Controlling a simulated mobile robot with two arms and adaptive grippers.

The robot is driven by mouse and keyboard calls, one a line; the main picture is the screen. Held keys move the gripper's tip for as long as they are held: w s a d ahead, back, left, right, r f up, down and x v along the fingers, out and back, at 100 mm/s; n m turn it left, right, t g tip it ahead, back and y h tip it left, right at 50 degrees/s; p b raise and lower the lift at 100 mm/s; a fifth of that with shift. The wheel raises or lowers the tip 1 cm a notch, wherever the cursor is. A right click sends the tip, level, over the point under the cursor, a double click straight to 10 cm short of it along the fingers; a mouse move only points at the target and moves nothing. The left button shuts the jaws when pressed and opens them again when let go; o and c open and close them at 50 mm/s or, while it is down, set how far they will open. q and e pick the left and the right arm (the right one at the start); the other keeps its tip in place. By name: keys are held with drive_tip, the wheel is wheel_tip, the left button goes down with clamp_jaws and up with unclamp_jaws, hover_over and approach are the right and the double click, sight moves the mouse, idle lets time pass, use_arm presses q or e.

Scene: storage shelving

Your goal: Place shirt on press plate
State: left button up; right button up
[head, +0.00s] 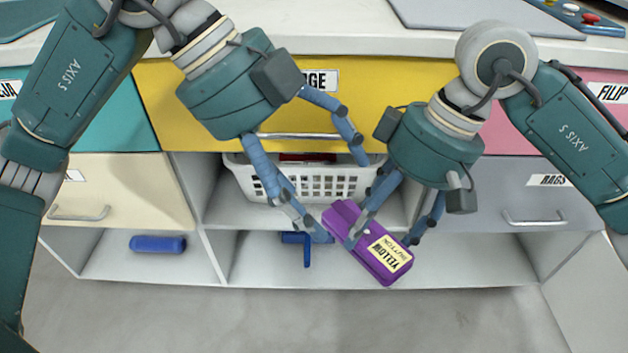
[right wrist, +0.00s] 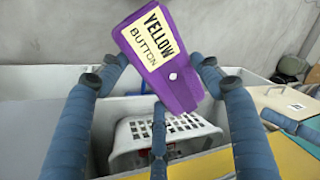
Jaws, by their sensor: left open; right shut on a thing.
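No shirt can be made out in either view. A flat grey plate (head: 470,14) lies on the counter at the top; I cannot tell whether it is the press plate. My right gripper (head: 384,240) is shut on a purple box (head: 345,212) labelled "YELLOW BUTTON", held tilted in front of the lower shelf. In the right wrist view the box (right wrist: 182,88) sits between the fingers of the right gripper (right wrist: 158,72). My left gripper (head: 343,198) is open, with one finger by the left end of the box.
A white basket (head: 310,185) with something red inside stands on the shelf below the yellow drawer (head: 190,95). A blue roll (head: 158,244) and another blue object (head: 306,250) lie on the lower shelf. A control panel (head: 585,15) is at the top right. The floor in front is clear.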

sight(365, 238)
use_arm(q)
drive_tip(key=shift+n, duration=0.3)
drive_tip(key=x, duration=1.2)
drive_tip(key=shift+w+a+f, duration=0.25)
drive_tip(key=shift+a+f, duration=0.05)
drive_tip(key=shift+a, duration=0.1)
drive_tip(key=shift+c, duration=0.5)
drive_tip(key=c, duration=1.1)
drive_tip(key=shift+c, duration=0.4)
use_arm(e)
drive_tip(key=o, duration=1.2)
use_arm(q)
drive_tip(key=shift+c, duration=0.9)
use_arm(e)
drive_tip(key=o, duration=0.3)
